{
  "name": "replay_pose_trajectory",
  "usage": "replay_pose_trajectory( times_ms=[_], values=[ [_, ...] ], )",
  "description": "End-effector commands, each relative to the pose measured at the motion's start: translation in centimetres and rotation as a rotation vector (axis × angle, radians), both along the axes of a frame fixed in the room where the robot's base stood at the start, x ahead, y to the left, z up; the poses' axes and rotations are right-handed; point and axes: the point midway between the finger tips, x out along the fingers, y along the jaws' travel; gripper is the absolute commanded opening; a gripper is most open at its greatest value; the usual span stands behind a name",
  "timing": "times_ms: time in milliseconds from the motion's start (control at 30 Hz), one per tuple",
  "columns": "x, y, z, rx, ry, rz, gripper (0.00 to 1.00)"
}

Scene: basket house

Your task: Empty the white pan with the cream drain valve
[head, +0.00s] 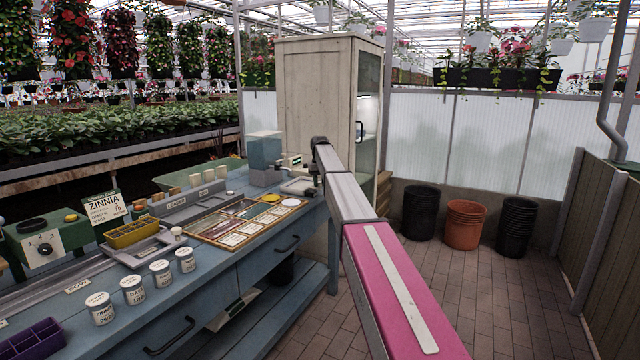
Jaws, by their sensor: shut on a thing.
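A small whitish pan (297,187) sits at the far right end of the blue bench, below a blue-grey tank (265,150). I take it for the white pan. My gripper (317,180) is at the pan's right side, small and dark at the end of my outstretched arm. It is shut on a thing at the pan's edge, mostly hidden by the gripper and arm. I cannot make out the cream drain valve or what is in the pan.
The bench (215,290) carries a seed tray (240,219), several labelled jars (132,289), a yellow box (132,232) and a Zinnia sign (104,210). A tall cabinet (312,95) stands behind. Black and orange pots (465,224) stand right; the brick floor before them is clear.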

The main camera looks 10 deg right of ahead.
Motion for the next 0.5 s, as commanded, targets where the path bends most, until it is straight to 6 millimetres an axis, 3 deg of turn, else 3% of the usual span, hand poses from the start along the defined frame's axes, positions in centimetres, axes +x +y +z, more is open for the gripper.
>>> replay_pose_trajectory(
  times_ms=[167, 200, 267, 500],
  values=[
    [-0.04, 0.07, 0.04, 0.002, 0.0, 0.001, 0.04],
    [-0.04, 0.07, 0.04, 0.002, 0.0, 0.001, 0.34],
    [-0.04, 0.07, 0.04, 0.002, 0.0, 0.001, 0.54],
    [-0.02, 0.03, 0.02, 0.001, 0.0, 0.002, 0.54]
  ],
)
